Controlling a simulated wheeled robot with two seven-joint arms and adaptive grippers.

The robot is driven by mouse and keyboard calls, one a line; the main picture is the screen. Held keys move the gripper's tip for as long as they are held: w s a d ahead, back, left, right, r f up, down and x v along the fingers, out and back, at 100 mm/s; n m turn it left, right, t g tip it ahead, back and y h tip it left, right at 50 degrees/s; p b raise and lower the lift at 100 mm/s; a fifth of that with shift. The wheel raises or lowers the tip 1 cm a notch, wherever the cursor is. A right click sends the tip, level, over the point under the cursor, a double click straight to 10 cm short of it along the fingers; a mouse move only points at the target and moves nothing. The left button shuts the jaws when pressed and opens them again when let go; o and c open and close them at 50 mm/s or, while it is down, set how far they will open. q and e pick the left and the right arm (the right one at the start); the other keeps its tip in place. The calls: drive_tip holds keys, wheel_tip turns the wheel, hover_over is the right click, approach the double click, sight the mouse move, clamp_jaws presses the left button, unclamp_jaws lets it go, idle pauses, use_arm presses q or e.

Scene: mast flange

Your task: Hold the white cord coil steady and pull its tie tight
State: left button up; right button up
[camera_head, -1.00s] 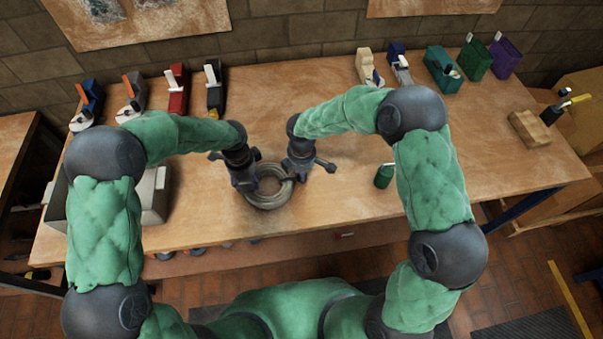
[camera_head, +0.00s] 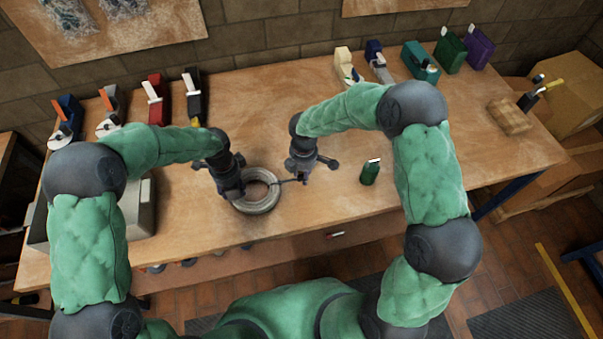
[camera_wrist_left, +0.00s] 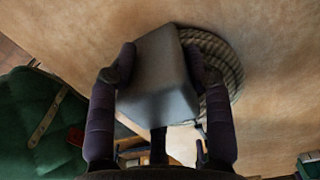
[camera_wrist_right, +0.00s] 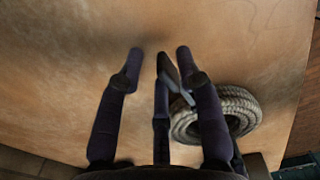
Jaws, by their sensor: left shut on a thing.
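The white cord coil (camera_head: 256,204) lies flat on the workbench; it also shows in both wrist views (camera_wrist_left: 222,58) (camera_wrist_right: 238,105). My left gripper (camera_head: 232,190) is at the coil's left side. In the left wrist view its fingers are shut on a smooth grey block (camera_wrist_left: 160,75) that partly covers the coil. My right gripper (camera_head: 305,172) is to the right of the coil, its fingers apart. A thin dark tie (camera_head: 283,181) runs from the coil towards it. In the right wrist view a grey tab (camera_wrist_right: 168,72) sits by one finger, not spanning the gap.
A small green bottle (camera_head: 370,173) stands right of my right gripper. A grey bin (camera_head: 143,210) is at the left. Tape dispensers (camera_head: 157,103) and other holders (camera_head: 421,64) line the back. A wooden block (camera_head: 508,115) is at the right. The middle bench front is clear.

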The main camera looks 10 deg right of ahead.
use_arm(q)
drive_tip(key=shift+s, duration=0.1)
use_arm(e)
drive_tip(key=shift+a, duration=0.1)
wheel_tip(320, 180, up, 12)
idle(0.6)
use_arm(q)
drive_tip(key=o, duration=1.4)
drive_tip(key=shift+o, duration=0.2)
drive_tip(key=shift+r, duration=0.1)
